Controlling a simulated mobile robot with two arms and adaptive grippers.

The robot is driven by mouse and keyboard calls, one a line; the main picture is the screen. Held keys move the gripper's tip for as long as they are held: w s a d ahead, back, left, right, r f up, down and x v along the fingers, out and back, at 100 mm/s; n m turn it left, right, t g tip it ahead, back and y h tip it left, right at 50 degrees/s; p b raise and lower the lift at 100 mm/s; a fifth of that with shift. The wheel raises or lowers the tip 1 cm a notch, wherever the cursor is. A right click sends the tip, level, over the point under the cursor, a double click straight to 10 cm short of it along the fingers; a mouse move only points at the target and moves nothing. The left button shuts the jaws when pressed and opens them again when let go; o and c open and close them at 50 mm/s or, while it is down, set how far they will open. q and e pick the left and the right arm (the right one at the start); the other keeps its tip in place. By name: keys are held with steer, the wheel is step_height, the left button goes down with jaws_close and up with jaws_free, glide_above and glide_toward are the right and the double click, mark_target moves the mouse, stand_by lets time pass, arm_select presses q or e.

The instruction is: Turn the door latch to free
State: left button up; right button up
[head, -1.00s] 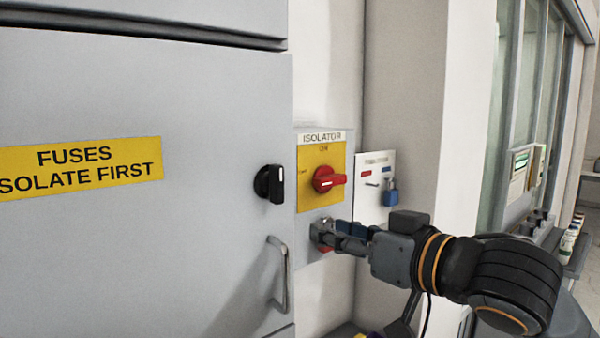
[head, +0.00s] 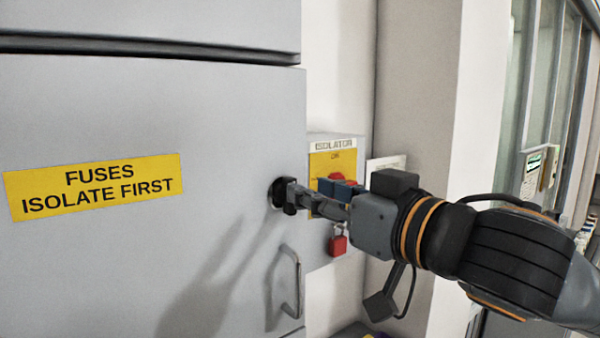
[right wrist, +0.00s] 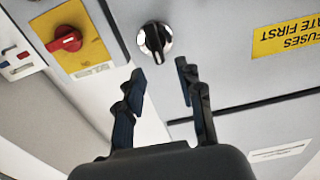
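The door latch is a round black knob (head: 276,192) on the right edge of the grey cabinet door. In the right wrist view the latch (right wrist: 153,41) has a silver-and-black face, with its grip bar roughly in line with the fingers. My right gripper (head: 291,197) is at the latch and partly hides it in the head view. In the right wrist view the right gripper (right wrist: 160,70) is open, with the latch just beyond and between its two fingertips. I cannot tell whether the fingers touch it. My left gripper is not in view.
A metal door handle (head: 291,282) is below the latch. The isolator panel (head: 335,143) is to the right, its red switch (right wrist: 65,41) clear in the right wrist view. A red padlock (head: 338,243) hangs below it. A yellow fuse label (head: 95,186) marks the door.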

steer(key=shift+p+x, duration=0.55)
steer(key=shift+x, duration=1.55)
steer(key=shift+c, duration=0.4)
jaws_close()
